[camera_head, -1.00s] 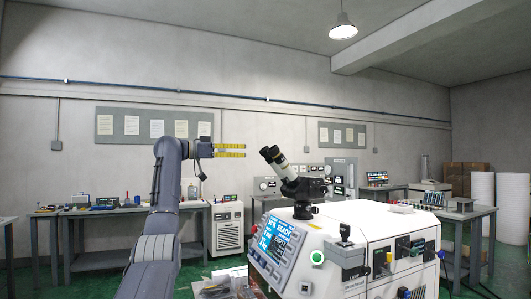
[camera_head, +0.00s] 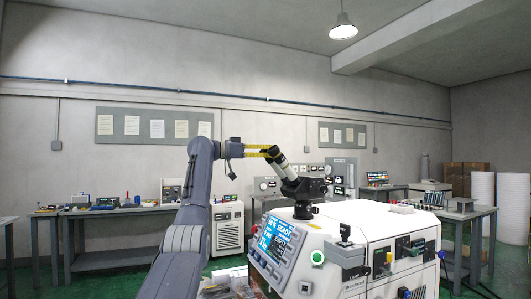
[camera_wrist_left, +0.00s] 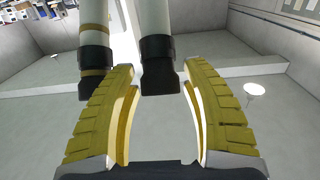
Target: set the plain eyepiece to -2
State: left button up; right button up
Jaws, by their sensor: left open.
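The microscope (camera_head: 308,188) stands on the white machine, its two eyepieces tilted up to the left. In the left wrist view the plain eyepiece (camera_wrist_left: 157,52) is a white tube with a black end cup. The other eyepiece (camera_wrist_left: 94,30) carries a gold ring and lies left of it. My left gripper (camera_head: 262,151) is open, with yellow ribbed fingers. In the wrist view the plain eyepiece's black end lies between the fingertips (camera_wrist_left: 158,74), with gaps on both sides. The ringed eyepiece is outside the left finger, close to it. I cannot read any scale. My right gripper is not in view.
The white machine (camera_head: 345,225) carries a lit screen (camera_head: 274,238) and a green button (camera_head: 317,257). Workbenches with instruments stand along the back wall at left (camera_head: 120,210) and right (camera_head: 465,212). The air left of the eyepieces is free, apart from my arm.

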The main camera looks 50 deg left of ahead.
pick_arm(q)
jog(key=shift+o, duration=0.2)
jog(key=c, duration=1)
jog(key=shift+n+t+y, duration=0.3)
jog(key=shift+n+y, duration=1.4)
jog(key=shift+n, duration=0.4)
jog(key=o, duration=1)
jog(key=shift+c, duration=0.2)
